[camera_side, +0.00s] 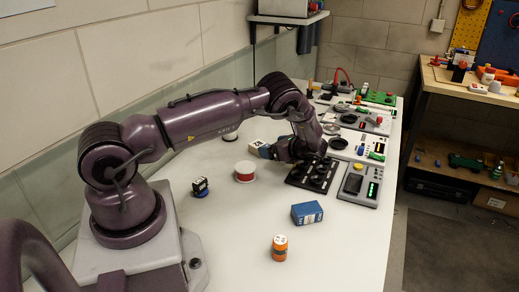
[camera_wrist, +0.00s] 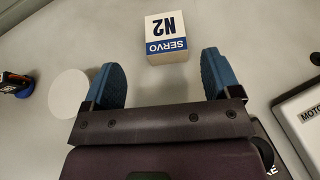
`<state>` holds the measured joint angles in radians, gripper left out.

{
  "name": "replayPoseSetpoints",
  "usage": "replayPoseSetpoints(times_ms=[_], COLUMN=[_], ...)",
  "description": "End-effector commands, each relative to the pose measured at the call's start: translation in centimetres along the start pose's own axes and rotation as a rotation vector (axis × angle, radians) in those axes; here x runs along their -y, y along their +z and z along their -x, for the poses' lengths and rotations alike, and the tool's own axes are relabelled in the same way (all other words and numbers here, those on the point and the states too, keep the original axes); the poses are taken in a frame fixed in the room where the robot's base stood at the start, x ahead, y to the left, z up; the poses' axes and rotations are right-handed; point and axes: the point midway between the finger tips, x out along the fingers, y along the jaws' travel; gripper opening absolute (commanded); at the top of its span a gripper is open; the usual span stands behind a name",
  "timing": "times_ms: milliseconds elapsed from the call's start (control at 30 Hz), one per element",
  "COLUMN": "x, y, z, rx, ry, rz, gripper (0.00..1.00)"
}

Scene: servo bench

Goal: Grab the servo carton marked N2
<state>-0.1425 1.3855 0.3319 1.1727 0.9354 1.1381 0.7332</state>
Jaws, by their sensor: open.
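The servo carton marked N2 (camera_wrist: 166,38) is a white box with a blue band reading SERVO. It sits on the bench just beyond my fingertips in the wrist view, roughly centred between them. In the side view the pale carton (camera_side: 257,148) is beside the end of my arm, partly hidden. My gripper (camera_wrist: 160,64) is open, with its two blue finger pads apart and nothing between them. The carton appears just ahead of the pads, not between them.
A red spool with a white top (camera_side: 245,171) and a small dark part (camera_side: 200,187) stand left of my gripper. A black tray (camera_side: 312,174) and a grey panel (camera_side: 360,184) are to the right. A blue box (camera_side: 307,212) and an orange cylinder (camera_side: 280,248) stand nearer the camera.

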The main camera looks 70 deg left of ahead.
Motion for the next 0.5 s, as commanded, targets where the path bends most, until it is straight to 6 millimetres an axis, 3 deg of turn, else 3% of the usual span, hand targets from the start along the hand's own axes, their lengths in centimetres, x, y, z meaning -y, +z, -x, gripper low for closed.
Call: replayPoseSetpoints(times_ms=[267,500], x=[0.1,0.6], y=[-0.1,-0.4], z=[-2.4,-5.9], rx=[0.000,-0.001], ry=[0.001,0.002], rz=[0.001,0.003], gripper=[0.83,0.83])
